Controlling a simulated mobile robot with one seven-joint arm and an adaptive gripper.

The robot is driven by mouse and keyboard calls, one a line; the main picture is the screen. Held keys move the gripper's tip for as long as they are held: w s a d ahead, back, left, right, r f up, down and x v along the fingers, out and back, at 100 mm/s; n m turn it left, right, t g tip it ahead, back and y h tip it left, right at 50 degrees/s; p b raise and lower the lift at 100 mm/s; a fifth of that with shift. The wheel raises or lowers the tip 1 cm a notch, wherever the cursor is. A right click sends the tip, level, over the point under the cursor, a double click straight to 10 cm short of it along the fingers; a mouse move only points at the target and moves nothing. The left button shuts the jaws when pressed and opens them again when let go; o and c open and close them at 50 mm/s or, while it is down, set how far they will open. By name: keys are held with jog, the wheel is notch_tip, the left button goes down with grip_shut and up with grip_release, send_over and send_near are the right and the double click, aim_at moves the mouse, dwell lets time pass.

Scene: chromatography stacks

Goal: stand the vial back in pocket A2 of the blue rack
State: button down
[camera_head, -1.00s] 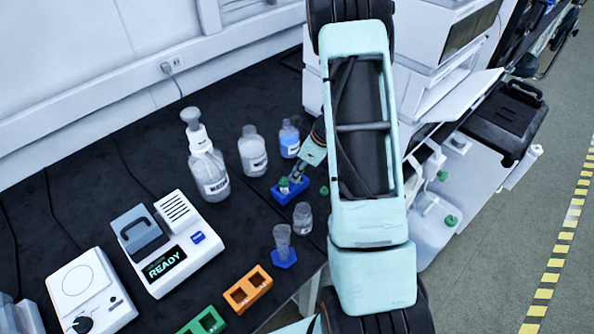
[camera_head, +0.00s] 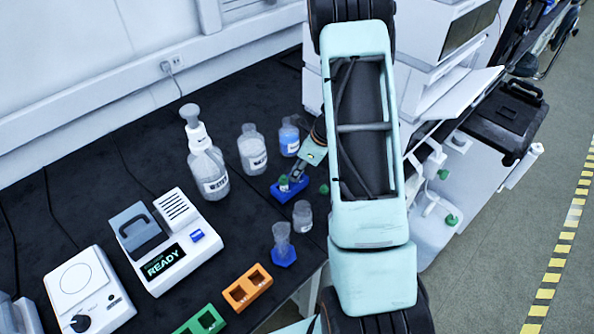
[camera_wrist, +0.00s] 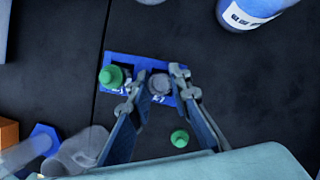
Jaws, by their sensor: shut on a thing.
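The blue rack (camera_head: 289,194) stands on the dark bench; it also shows in the wrist view (camera_wrist: 147,63). A green-capped vial (camera_wrist: 114,77) stands in its left part in the wrist view. A grey-topped vial (camera_wrist: 159,84) is upright at the right part, between the fingertips of my gripper (camera_wrist: 158,88). My gripper is shut on this vial, with one finger on each side. In the head view my gripper (camera_head: 297,174) is over the rack and hides part of it. I cannot tell whether the held vial's base touches the pocket floor. The pocket labels are too small to read.
A loose green cap (camera_wrist: 180,138) lies near the rack. Several bottles, including a blue-liquid one (camera_head: 289,140), stand behind it. A clear jar (camera_head: 302,216) and a blue-based cylinder (camera_head: 283,250) stand in front. An orange rack (camera_head: 247,289) is at the front edge.

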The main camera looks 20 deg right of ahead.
jog(key=c, duration=1.8)
grip_release()
jog(key=shift+s+f, duration=0.3)
jog(key=shift+f, duration=0.15)
jog(key=shift+o, duration=0.4)
jog(key=shift+w+f, duration=0.1)
jog(key=o, duration=0.7)
jog(key=shift+w+r, duration=0.1)
jog(key=shift+r, duration=0.1)
jog(key=shift+r+p, duration=0.4)
jog(key=shift+r, duration=0.05)
jog(key=shift+r+p, duration=2.4)
jog(key=shift+r, duration=0.7)
jog(key=shift+w, duration=0.1)
